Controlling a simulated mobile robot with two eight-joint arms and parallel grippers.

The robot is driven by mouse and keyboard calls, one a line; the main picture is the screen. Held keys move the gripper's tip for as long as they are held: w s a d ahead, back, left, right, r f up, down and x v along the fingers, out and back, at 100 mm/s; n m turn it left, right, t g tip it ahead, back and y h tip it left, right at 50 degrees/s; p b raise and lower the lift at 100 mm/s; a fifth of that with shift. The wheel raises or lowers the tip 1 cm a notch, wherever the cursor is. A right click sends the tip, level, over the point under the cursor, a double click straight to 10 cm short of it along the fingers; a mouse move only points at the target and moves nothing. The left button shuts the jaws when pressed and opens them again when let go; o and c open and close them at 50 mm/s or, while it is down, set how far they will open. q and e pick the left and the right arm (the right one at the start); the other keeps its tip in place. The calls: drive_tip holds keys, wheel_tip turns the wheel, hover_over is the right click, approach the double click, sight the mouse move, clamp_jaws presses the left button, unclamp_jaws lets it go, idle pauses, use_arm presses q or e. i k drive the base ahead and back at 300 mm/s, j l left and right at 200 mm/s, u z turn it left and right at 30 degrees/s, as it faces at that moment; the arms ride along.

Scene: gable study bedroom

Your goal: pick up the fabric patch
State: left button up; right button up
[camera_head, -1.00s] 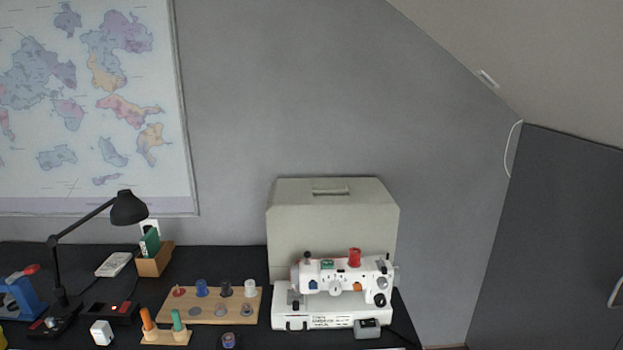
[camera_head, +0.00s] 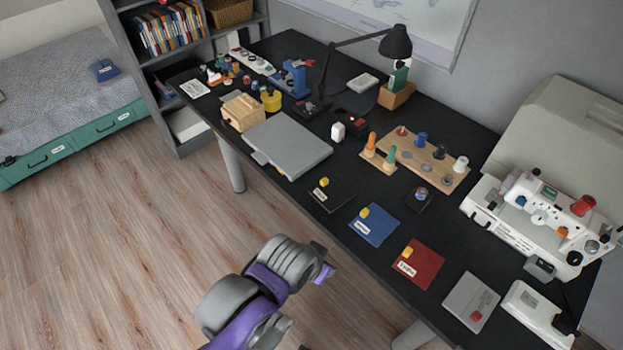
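Several flat squares lie in a row along the front edge of the desk; I cannot tell which thing is the fabric patch. A black square (camera_head: 341,195), a blue square (camera_head: 381,229) and a red square (camera_head: 428,265) each carry a white label and a small yellow piece. A light grey square (camera_head: 461,295) with a small red piece (camera_head: 476,316) lies to their right. A grey and purple arm of mine reaches in at the bottom centre, over the floor and apart from the squares. No gripper fingers can be made out.
A white sewing machine (camera_head: 525,207) stands at the desk's right. A wooden spool board (camera_head: 440,174), a black lamp (camera_head: 396,42), a grey flat case (camera_head: 301,150) and a wooden box (camera_head: 242,107) stand on the black desk (camera_head: 309,195). The wooden floor at left is clear.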

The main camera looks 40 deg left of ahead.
sight(332, 193)
drive_tip(key=u, duration=1.05)
drive_tip(key=z, duration=1.7)
drive_tip(key=u, duration=1.7)
drive_tip(key=i+j+z, duration=0.25)
drive_tip(key=i+z, duration=0.15)
drive_tip(key=i+j+z, duration=0.35)
drive_tip(key=i+j, duration=0.05)
